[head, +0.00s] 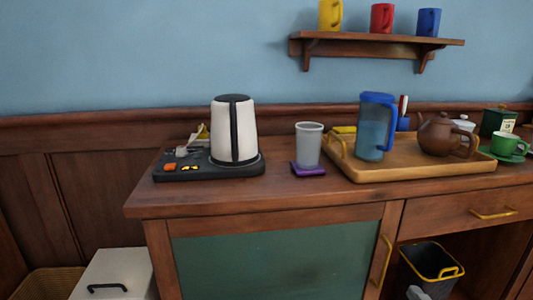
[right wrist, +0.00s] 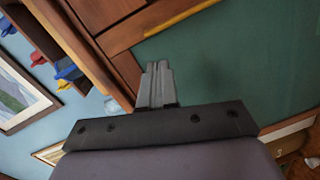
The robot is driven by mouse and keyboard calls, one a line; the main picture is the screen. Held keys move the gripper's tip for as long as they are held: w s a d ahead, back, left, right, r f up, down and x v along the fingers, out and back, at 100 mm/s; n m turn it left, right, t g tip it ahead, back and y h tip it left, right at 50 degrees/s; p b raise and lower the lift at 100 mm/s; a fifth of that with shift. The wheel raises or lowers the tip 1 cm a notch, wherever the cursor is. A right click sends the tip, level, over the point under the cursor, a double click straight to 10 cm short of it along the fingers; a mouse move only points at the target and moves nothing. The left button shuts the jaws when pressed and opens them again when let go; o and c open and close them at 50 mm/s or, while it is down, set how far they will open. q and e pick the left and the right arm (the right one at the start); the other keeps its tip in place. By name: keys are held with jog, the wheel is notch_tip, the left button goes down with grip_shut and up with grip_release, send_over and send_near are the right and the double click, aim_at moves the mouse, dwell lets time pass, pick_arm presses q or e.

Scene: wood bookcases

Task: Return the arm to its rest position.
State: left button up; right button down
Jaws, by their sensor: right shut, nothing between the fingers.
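My right gripper (right wrist: 158,88) is shut and empty in the right wrist view, its two grey fingers together. Behind it are the green cabinet door panel and its wooden frame. In the head view only a small grey part of my right gripper (head: 417,293) shows at the bottom edge, in front of the dark bin and below the counter. The rest of it is out of frame. My left gripper does not show in either view.
The wooden counter (head: 280,193) carries a white kettle (head: 233,130) on a black base, a grey cup (head: 308,144), and a tray (head: 412,173) with a blue pitcher (head: 373,127) and brown teapot (head: 437,134). A dark bin (head: 430,262) stands below. A mug shelf (head: 375,42) hangs above.

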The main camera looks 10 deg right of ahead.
jog(key=s+a+f+m+g+y, duration=0.2)
jog(key=s+a+f+m, duration=0.3)
jog(key=a, duration=0.5)
jog(key=s+a+f+m+g+y, duration=0.25)
jog(key=s+a+m, duration=0.25)
jog(key=s+a, duration=0.3)
pick_arm(q)
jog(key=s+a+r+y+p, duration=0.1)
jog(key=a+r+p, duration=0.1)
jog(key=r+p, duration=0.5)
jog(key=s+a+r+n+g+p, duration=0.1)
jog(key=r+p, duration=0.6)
jog(key=p, duration=1)
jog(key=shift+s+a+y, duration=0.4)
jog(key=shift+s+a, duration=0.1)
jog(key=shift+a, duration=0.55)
pick_arm(e)
jog(key=s+d+r+m+g+h, duration=0.1)
jog(key=s+d+r+m+g, duration=0.1)
jog(key=r, duration=1.1)
jog(key=shift+s+d+r, duration=0.2)
jog(key=shift+s+r, duration=0.05)
jog(key=shift+s, duration=0.4)
jog(key=shift+h, duration=0.25)
